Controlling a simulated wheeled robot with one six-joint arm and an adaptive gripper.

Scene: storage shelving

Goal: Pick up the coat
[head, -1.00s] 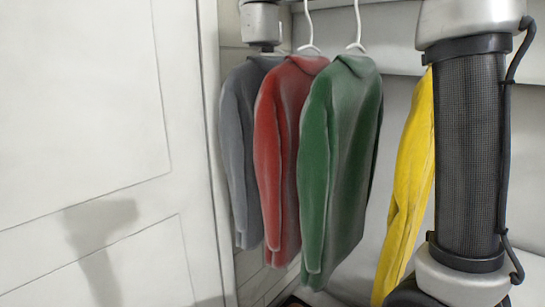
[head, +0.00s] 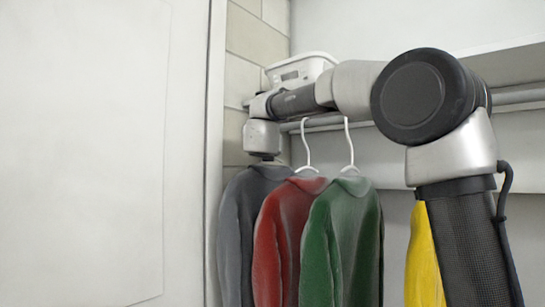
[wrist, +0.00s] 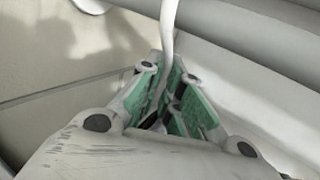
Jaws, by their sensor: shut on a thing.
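Three coats hang side by side in the head view: a grey coat (head: 237,235) on the left, a red coat (head: 270,240) in the middle and a green coat (head: 340,235) on the right. A yellow coat (head: 423,260) shows partly behind my arm. My wrist end is right above the grey coat's collar; my fingers are hidden in the head view. In the wrist view, my gripper (wrist: 166,105) has green-padded fingers closed around the stem of a white hanger (wrist: 168,30). The grey coat's own hanger is hidden in the head view.
A horizontal rail (head: 385,118) runs behind my arm, carrying the red and green coats' white hangers. A white box (head: 303,68) sits above the rail at the back. A large pale door or panel (head: 90,150) fills the left, close to the grey coat.

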